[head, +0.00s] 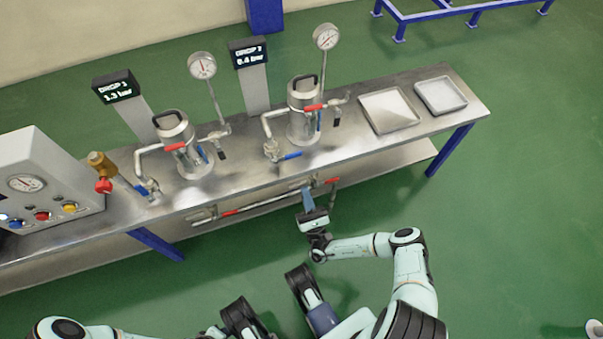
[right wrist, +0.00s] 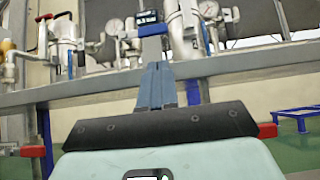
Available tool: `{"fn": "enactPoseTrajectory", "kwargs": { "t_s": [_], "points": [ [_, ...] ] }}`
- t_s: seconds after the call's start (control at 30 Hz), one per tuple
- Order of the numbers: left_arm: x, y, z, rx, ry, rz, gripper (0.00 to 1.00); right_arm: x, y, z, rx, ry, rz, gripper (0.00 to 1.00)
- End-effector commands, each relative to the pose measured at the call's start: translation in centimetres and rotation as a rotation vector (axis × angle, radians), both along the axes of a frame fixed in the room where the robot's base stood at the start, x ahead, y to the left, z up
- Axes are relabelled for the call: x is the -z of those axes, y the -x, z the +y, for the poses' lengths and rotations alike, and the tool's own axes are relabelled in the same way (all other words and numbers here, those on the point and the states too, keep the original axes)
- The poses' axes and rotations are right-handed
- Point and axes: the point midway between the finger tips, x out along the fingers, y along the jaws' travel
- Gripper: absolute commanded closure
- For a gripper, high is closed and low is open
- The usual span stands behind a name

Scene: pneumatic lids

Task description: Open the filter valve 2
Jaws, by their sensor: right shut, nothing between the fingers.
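The second filter vessel (head: 303,112) is a steel pot on the bench, beside the right-hand display reading 0.4 bar. A red lever (head: 315,107) lies at its upper front, and a blue lever (head: 293,156) is on a fitting near its base. Which lever is filter valve 2 I cannot tell; no label is readable. My right gripper (head: 307,192) is shut and empty at the bench's front edge, near the low pipe with red handles. Its closed blue-grey fingers (right wrist: 157,75) show in the right wrist view, pointing toward the bench.
The low front pipe (head: 265,203) has a red handle (head: 332,181) right of my gripper. The first filter vessel (head: 180,135) and a control box (head: 45,185) stand left. Two trays (head: 440,95) lie at right. Green floor in front is clear.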

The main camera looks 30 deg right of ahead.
Motion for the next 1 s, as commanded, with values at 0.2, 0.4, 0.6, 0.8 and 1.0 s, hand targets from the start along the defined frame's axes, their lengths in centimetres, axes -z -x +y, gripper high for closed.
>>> {"fn": "enactPoseTrajectory", "kwargs": {
  "t_s": [0.2, 0.4, 0.6, 0.8, 1.0],
  "points": [
    [0.5, 0.6, 0.1, -0.002, 0.000, 0.018, 0.57, -2.3, -2.2, -0.5, -0.004, 0.002, -0.004, 1.00],
    [1.1, 1.5, 0.2, -0.005, 0.002, 0.049, 0.57, -4.9, -4.7, -1.1, -0.003, 0.002, -0.004, 1.00],
    [1.5, 2.2, 0.3, -0.007, 0.005, 0.075, 0.57, -6.5, -6.3, -1.4, -0.004, 0.001, -0.002, 1.00],
    [1.5, 2.4, 0.3, -0.008, 0.005, 0.081, 0.57, -6.9, -6.7, -1.5, -0.004, 0.001, -0.001, 1.00],
    [1.5, 2.4, 0.3, -0.007, 0.005, 0.081, 0.57, -6.9, -6.7, -1.5, -0.004, 0.001, -0.001, 1.00]
  ]
}}
